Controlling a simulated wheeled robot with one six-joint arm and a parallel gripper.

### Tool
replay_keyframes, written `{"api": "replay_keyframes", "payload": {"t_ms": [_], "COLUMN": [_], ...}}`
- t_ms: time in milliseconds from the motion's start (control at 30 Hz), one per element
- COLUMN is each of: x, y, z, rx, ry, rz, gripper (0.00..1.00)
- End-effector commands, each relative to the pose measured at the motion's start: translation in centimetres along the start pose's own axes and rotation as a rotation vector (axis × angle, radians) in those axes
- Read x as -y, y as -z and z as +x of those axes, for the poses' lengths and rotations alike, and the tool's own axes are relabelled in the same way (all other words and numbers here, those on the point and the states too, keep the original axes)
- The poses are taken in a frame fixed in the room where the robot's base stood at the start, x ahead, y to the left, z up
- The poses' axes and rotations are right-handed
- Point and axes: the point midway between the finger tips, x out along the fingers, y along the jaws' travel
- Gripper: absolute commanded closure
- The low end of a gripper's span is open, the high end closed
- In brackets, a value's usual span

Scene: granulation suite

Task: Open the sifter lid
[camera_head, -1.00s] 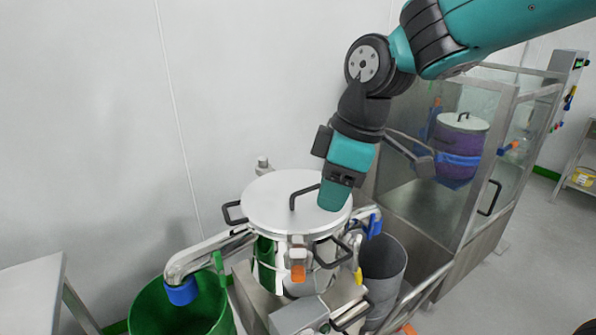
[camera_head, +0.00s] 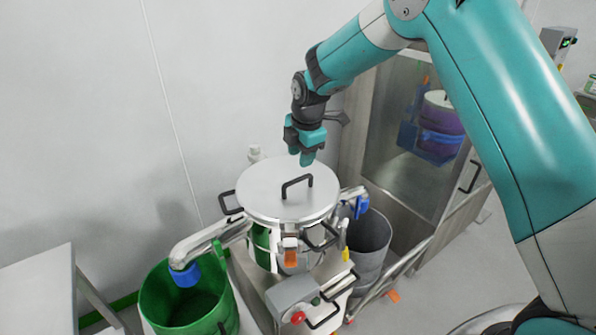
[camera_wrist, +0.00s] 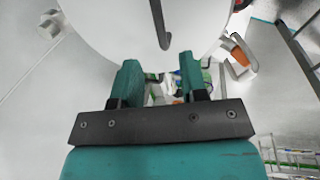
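The sifter lid (camera_head: 262,196) is a round, pale metal disc lying flat on the sifter (camera_head: 263,248), with a black bar handle (camera_head: 297,186) on top. The lid also shows in the wrist view (camera_wrist: 110,25), with its handle (camera_wrist: 159,25) at the top of the picture. My gripper (camera_head: 306,160) is above the far edge of the lid, behind the handle and apart from it. In the wrist view its two teal fingers (camera_wrist: 160,85) are spread with nothing between them.
A green bin (camera_head: 165,310) stands front left under a blue-ended outlet pipe (camera_head: 205,245). A grey bin (camera_head: 372,240) stands right of the sifter. A glass-walled metal cabinet (camera_head: 400,170) is behind right. A bench (camera_head: 40,285) is far left.

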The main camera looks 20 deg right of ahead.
Motion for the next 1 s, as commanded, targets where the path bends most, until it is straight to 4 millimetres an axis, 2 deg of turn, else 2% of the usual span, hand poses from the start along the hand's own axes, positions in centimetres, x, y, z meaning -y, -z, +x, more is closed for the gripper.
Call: {"api": "replay_keyframes", "payload": {"t_ms": [200,400,567,800,833,900,1000], "x": [0.0,0.0,0.0,0.0,0.0,0.0,0.0], "y": [0.0,0.0,0.0,0.0,0.0,0.0,0.0], "z": [4.6,7.2,8.1,8.2,8.2,8.1,8.1], "rx": [-0.001,0.000,0.000,0.000,0.000,0.000,0.000], "ry": [0.004,0.001,0.000,0.000,0.000,0.000,-0.001], "rz": [0.000,0.000,0.001,0.001,0.001,0.001,0.001], "gripper": [0.60,0.60,0.60,0.60,0.65,0.81,1.00]}}
